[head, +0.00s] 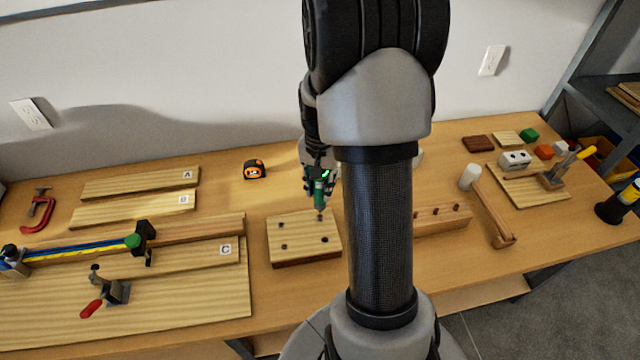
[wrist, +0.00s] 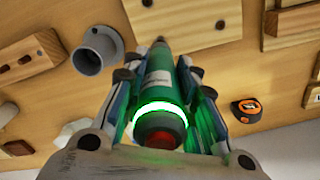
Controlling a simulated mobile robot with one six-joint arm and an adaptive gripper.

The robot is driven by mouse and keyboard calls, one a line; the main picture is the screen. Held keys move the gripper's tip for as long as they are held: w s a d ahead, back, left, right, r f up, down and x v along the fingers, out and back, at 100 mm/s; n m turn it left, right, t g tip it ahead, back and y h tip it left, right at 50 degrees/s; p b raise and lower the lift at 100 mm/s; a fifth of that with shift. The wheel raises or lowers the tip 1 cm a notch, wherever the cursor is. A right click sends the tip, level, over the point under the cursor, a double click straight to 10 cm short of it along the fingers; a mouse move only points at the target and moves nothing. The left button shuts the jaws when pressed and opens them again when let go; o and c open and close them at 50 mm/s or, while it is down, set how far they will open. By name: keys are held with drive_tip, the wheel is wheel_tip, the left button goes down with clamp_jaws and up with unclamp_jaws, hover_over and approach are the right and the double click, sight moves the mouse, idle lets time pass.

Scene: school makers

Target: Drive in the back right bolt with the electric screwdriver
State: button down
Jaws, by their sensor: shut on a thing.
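My gripper (head: 319,174) is shut on the green electric screwdriver (head: 320,192), which points down over the back right corner of a thick wooden block (head: 303,237). The screwdriver's tip is at or just above the back right bolt (head: 320,218); I cannot tell if they touch. Other dark bolts show at the block's back left (head: 281,223), front left (head: 284,246) and front right (head: 325,240).
A grey cylindrical holder (wrist: 95,52) stands near the block. A tape measure (head: 255,169) lies behind it, labelled boards and clamps to the left. A drilled wooden bar (head: 443,220) and a mallet (head: 487,205) lie right. My arm hides part of the table.

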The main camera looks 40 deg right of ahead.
drive_tip(key=shift+f+b, duration=0.35)
drive_tip(key=shift+f, duration=0.65)
idle(3.3)
wheel_tip(320, 180, up, 6)
drive_tip(key=p, duration=0.4)
drive_tip(key=shift+p, duration=0.4)
